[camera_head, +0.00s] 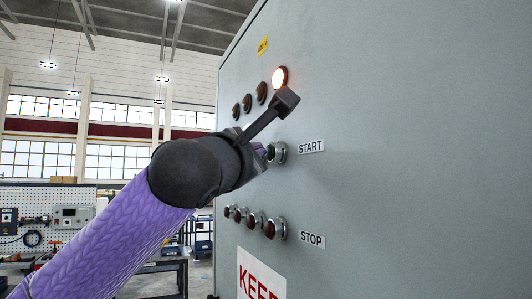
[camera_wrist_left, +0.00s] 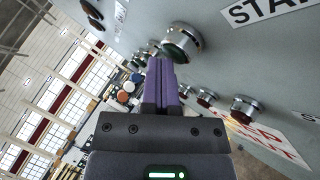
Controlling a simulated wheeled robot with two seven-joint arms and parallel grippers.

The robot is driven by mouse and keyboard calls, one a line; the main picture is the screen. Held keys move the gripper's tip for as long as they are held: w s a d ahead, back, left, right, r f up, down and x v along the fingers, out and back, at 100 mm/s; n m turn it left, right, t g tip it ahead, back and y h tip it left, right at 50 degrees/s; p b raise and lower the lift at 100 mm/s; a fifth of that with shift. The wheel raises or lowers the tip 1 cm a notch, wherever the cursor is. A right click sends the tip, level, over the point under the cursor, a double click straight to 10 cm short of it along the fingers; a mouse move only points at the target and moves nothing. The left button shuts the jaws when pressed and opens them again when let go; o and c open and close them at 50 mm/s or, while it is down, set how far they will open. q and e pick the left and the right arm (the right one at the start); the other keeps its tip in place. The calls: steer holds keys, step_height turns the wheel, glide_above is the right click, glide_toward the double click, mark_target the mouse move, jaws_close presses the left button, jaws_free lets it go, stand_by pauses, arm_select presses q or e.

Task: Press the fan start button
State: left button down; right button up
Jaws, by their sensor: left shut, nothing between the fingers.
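A grey cabinet panel (camera_head: 400,130) carries a row of green buttons in metal rings beside a START label (camera_head: 311,147). The green button nearest that label (camera_head: 276,153) shows large in the left wrist view (camera_wrist_left: 182,43); other buttons of its row are partly hidden behind my arm and fingers. No fan label is readable. My left gripper (camera_head: 261,151) is shut and empty, its purple fingertips (camera_wrist_left: 160,64) close to the near green button, overlapping the view just below and left of it. I cannot tell whether they touch anything. My right gripper is not in view.
Several red buttons (camera_head: 268,229) sit below, beside a STOP label (camera_head: 312,240). Above, one indicator lamp (camera_head: 280,77) glows and several others are dark. A red-lettered sign (camera_head: 260,279) is lower on the panel. Workbenches and a pegboard stand far back left.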

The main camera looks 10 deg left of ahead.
arm_select(q)
steer(key=shift+s+a+b, duration=0.35)
steer(key=shift+s+a, duration=0.1)
steer(key=shift+a, duration=0.15)
steer(key=s+a+b, duration=0.1)
steer(key=a, duration=0.1)
steer(key=s+a+b, duration=0.1)
steer(key=a, duration=0.1)
steer(key=shift+s, duration=0.4)
stand_by(0.5)
